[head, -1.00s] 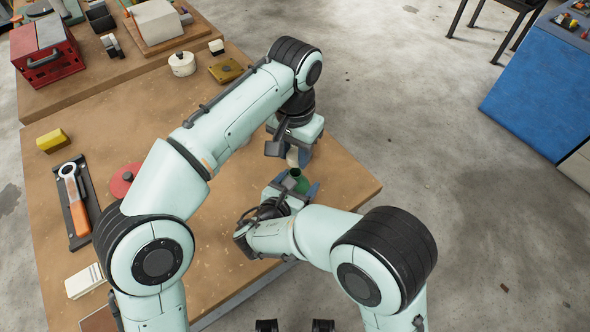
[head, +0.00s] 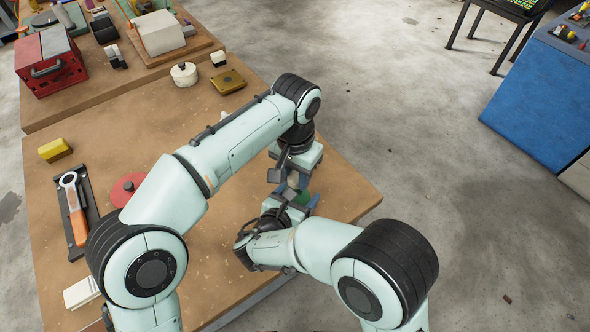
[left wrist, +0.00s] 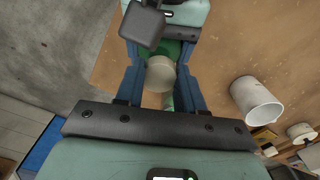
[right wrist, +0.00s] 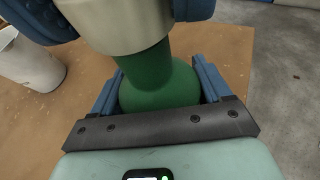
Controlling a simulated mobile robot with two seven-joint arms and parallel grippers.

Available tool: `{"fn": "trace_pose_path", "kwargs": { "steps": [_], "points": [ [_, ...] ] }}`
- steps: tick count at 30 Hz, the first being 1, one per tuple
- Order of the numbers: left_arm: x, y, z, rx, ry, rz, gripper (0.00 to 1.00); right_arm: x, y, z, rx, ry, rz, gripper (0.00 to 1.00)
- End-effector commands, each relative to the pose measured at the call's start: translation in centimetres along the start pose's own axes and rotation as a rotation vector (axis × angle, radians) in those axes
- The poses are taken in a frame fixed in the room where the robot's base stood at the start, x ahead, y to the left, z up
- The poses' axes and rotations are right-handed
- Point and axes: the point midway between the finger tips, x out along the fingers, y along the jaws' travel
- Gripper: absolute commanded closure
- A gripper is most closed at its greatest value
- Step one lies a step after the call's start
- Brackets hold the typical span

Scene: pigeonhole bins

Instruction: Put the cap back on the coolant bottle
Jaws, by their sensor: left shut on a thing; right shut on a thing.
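The green coolant bottle (right wrist: 158,85) is held between the blue fingers of my right gripper (right wrist: 157,85), its neck pointing up. It shows as a small green patch in the head view (head: 303,197). The cream cap (right wrist: 118,20) is between the blue fingers of my left gripper (left wrist: 160,78), and it also shows in the left wrist view (left wrist: 160,75). The cap is right at the top of the bottle's neck in the right wrist view and hides the neck's end. I cannot tell whether it is seated. In the head view the grippers nearly meet near the table's right corner.
A white cup (left wrist: 257,103) stands on the workbench (head: 100,170) beside the grippers. A red disc (head: 127,187), an orange-handled tool (head: 74,208) and a yellow block (head: 54,150) lie to the left. A red toolbox (head: 48,68) is at the back left.

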Motion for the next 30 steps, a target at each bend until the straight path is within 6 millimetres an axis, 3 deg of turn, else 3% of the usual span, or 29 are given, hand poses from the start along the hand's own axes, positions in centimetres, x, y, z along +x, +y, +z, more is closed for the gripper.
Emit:
{"fn": "trace_pose_path", "kwargs": {
  "steps": [30],
  "points": [
    [1.4,0.0,0.0,-0.001,-0.001,0.0,0.9,0.0,0.0,0.0,0.001,0.0,0.001,0.78]
  ]
}}
